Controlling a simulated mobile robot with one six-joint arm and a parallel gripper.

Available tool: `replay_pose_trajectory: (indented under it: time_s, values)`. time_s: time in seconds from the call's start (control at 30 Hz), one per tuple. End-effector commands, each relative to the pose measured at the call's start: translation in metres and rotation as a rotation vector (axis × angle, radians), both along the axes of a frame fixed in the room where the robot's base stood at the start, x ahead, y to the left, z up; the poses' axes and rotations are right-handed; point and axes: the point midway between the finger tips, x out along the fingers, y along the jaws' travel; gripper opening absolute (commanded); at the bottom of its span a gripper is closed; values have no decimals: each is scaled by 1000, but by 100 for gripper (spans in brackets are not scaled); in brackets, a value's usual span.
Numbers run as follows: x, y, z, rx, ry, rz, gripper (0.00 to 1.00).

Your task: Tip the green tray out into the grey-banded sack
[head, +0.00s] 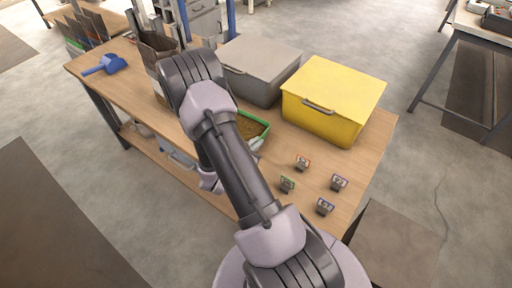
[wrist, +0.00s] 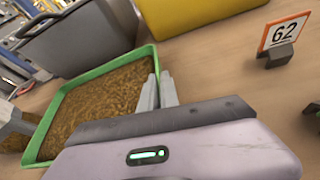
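The green tray (head: 263,121), holding brown pellets, is on the table, partly hidden behind my arm in the head view. The wrist view shows the green tray (wrist: 103,69) nearly full. My gripper (wrist: 159,84) is at its near right rim, one grey finger inside and one outside. The fingers are close together and look shut on the rim. In the head view the gripper (head: 257,144) is small and partly hidden. A tall brown open sack (head: 155,46) stands left of the tray, partly behind my arm. Its band is hard to make out.
A grey bin (head: 258,58) and a yellow bin (head: 335,92) stand behind the tray. Several number tags (head: 303,162) stand at the right front. A blue scoop (head: 106,65) lies at the far left. More sacks (head: 92,24) stand on another table.

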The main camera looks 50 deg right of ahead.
Motion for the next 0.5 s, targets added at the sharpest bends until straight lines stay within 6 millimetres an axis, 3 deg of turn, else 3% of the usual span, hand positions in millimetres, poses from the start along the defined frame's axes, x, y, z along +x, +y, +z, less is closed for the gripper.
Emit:
replay_pose_trajectory:
  time_s: [0.03, 0.27, 0.3, 0.37, 0.5]
  values:
    - [1, 0, -9, -1, -4, -1, 0]
    - [1, 0, -7, -1, -5, 0, 0]
    - [1, 0, -7, -1, -2, 0, 12]
    - [1, 0, -7, -1, -2, 0, 24]
    - [1, 1, -7, -1, -2, 0, 26]
